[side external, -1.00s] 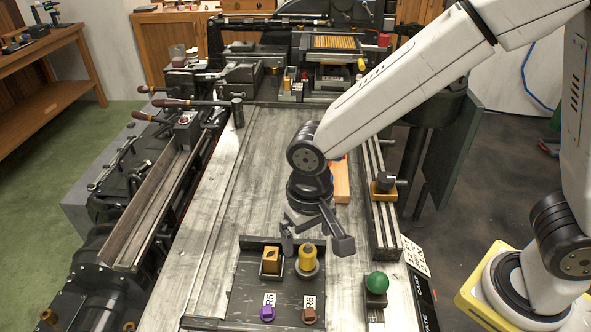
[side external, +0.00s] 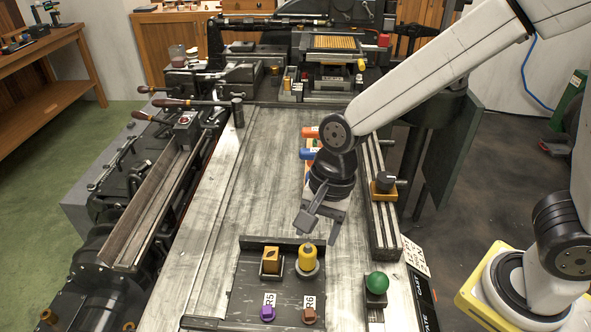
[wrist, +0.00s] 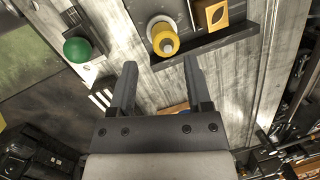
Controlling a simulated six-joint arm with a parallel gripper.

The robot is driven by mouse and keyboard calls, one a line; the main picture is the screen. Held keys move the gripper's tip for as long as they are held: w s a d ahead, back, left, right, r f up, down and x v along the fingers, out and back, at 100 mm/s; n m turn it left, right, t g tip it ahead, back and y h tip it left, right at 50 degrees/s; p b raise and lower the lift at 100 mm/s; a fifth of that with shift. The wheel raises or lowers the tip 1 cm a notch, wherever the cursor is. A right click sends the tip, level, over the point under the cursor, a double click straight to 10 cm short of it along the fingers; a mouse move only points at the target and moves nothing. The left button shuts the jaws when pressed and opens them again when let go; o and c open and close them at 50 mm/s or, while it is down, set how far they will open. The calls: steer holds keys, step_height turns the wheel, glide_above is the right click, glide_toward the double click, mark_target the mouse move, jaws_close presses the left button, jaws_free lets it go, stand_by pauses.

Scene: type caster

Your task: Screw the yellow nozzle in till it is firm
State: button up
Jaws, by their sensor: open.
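The yellow nozzle (side external: 307,257) stands upright on a pale round seat on the dark plate (side external: 250,299) at the front of the bench. In the wrist view the nozzle (wrist: 164,40) is seen from above, ahead of the fingers and between their lines. My gripper (side external: 319,231) is open and empty, above and behind the nozzle, apart from it. Its two fingers also show in the wrist view (wrist: 160,75). How deep the nozzle sits cannot be told.
A yellow-brown square block (side external: 270,260) stands close left of the nozzle. Purple (side external: 267,313) and brown (side external: 309,315) knobs sit in front. A green ball knob (side external: 377,283) is at right. A dark rail (side external: 382,215) runs along the right side. The mid-left bench is clear.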

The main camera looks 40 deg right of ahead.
mark_target(310, 249)
steer(key=m, duration=0.3)
steer(key=d+m+t+y, duration=0.1)
steer(key=m, duration=0.5)
steer(key=shift+d+r+m+y, duration=0.3)
steer(key=shift+d+m+y, duration=0.1)
steer(key=shift+f, duration=0.1)
steer(key=shift+x, duration=3.8)
steer(key=shift+w, duration=0.2)
steer(key=shift+c, duration=0.3)
jaws_close()
